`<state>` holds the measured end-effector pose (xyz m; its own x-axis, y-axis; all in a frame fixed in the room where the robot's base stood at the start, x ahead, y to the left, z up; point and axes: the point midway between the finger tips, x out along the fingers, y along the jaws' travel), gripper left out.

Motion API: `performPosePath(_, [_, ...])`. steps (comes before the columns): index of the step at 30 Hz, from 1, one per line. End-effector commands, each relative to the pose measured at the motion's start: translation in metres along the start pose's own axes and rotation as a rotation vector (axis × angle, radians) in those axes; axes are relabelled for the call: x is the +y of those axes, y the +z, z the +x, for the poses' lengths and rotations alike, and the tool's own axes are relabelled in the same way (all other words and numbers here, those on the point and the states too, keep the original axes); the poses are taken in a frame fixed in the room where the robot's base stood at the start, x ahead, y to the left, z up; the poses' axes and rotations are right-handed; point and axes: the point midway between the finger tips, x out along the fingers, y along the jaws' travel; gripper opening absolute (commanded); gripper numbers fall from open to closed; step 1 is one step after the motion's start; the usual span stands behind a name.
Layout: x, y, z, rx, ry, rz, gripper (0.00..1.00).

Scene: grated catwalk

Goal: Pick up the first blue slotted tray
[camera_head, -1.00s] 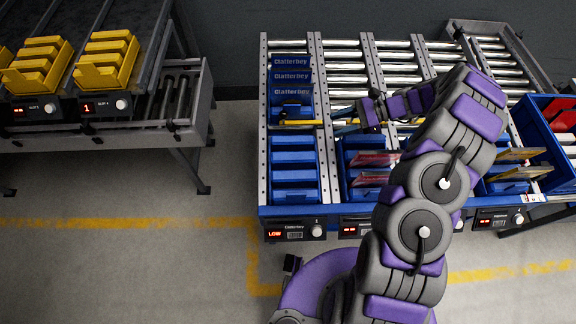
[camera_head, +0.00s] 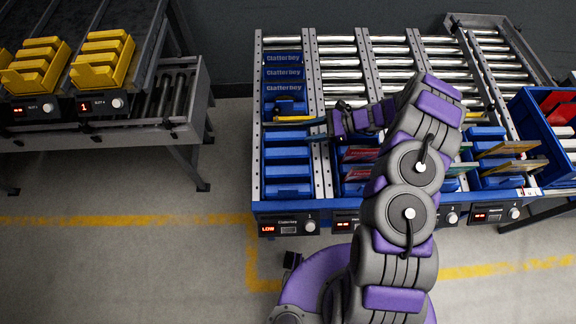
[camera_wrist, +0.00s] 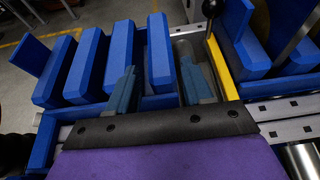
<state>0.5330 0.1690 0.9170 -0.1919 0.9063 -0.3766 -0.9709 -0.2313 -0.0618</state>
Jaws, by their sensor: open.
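The first blue slotted tray (camera_head: 288,160) lies in the leftmost roller lane, at its front end, and looks empty. Its raised blue slats also show in the wrist view (camera_wrist: 82,65). My gripper (camera_wrist: 158,88) is open at the tray's rear end. In the wrist view one blue-grey finger is on each side of the rearmost slat (camera_wrist: 158,50). I cannot tell whether they touch it. In the head view my gripper (camera_head: 302,130) reaches in from the right, low over the tray's back edge.
A yellow bar (camera_wrist: 224,65) with a black-knobbed lever crosses just behind the tray. Clatterbey-marked blue trays (camera_head: 284,88) queue behind it. The adjacent lane's tray (camera_head: 357,170) holds packets. Yellow trays (camera_head: 102,60) stand on a left rack. A large blue bin (camera_head: 545,145) stands at right.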

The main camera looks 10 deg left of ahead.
Motion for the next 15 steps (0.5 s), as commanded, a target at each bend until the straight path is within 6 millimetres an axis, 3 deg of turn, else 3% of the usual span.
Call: performPosePath(15, [0.0,-0.001,0.061,0.006,0.004,0.001,0.51])
